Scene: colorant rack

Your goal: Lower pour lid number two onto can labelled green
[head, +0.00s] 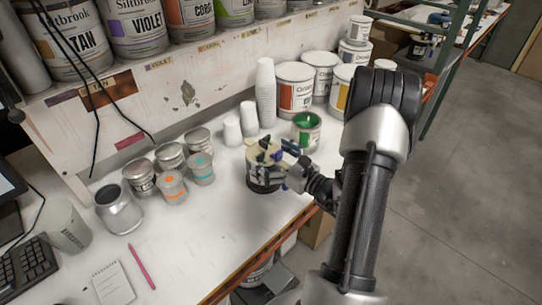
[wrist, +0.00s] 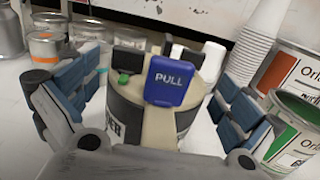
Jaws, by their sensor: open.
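A beige pour lid (head: 262,151) with dark parts and a blue tab sits on a dark-sided can (head: 263,180). In the wrist view the lid (wrist: 160,126) faces me, its blue tab reading PULL. The can's label (wrist: 112,128) is partly hidden and ends in "BER"; no lid number is readable. My gripper (head: 284,172) is open, with its blue-padded fingers (wrist: 157,92) on either side of the lid; I cannot tell whether they touch it. The open can with green paint (head: 306,131) stands just behind and right; it also shows in the wrist view (wrist: 291,139).
Stacked white cups (head: 265,92) stand behind the lidded can. Large white cans (head: 295,90) line the back right. Small metal tins (head: 171,187) and a silver pot (head: 118,209) stand left. The front middle of the bench (head: 210,235) is clear.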

